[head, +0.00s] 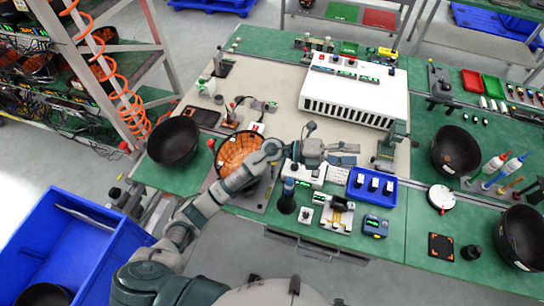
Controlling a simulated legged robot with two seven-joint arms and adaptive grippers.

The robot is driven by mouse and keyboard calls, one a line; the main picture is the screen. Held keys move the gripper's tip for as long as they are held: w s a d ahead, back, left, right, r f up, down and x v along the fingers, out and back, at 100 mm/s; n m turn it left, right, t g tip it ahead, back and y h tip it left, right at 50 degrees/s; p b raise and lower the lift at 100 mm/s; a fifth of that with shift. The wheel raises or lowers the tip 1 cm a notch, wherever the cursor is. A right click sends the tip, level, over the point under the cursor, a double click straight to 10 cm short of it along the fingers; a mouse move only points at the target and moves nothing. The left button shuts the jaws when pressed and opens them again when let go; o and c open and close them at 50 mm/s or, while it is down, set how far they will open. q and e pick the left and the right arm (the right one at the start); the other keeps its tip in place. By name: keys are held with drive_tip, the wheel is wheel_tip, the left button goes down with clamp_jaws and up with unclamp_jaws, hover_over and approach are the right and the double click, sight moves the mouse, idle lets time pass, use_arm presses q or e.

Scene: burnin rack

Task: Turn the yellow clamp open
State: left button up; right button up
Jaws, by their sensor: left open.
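My left arm reaches in from the lower left across the bench. Its gripper (357,154) is open and empty, its two fingers pointing right, above the bench mat. The fingertips are short of a grey-green upright fixture (392,142). I cannot make out the yellow clamp for certain. A small yellow item (387,52) sits at the back of the bench behind the white slotted box, well away from the gripper. A metal fixture with yellowish parts (341,212) stands at the front edge, below the gripper in the picture. My right gripper is not in view.
A white slotted box (355,88) fills the back middle. A blue tray (371,187) with white pieces lies just below the gripper. An orange-lined bowl (231,150) is beside my forearm. Black bowls (173,141) (456,151) stand left and right. Beige mat is clear left of the box.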

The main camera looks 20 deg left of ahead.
use_arm(q)
drive_tip(key=w+a+f+m+g+y, duration=0.3)
drive_tip(key=f+y, duration=0.4)
drive_tip(key=y, duration=0.2)
drive_tip(key=w+a+r+n+t+y, duration=0.1)
drive_tip(key=w+a+y, duration=0.3)
drive_tip(key=a, duration=0.6)
drive_tip(key=w+a+n+y, duration=0.1)
drive_tip(key=a+y, duration=0.5)
drive_tip(key=a, duration=0.4)
wheel_tip(320, 180, down, 16)
drive_tip(key=shift+w+a+f+p, duration=0.1)
drive_tip(key=shift+a+f+p, duration=0.05)
drive_tip(key=shift+p, duration=0.85)
drive_tip(key=shift+a+f, duration=0.15)
drive_tip(key=shift+f, duration=0.15)
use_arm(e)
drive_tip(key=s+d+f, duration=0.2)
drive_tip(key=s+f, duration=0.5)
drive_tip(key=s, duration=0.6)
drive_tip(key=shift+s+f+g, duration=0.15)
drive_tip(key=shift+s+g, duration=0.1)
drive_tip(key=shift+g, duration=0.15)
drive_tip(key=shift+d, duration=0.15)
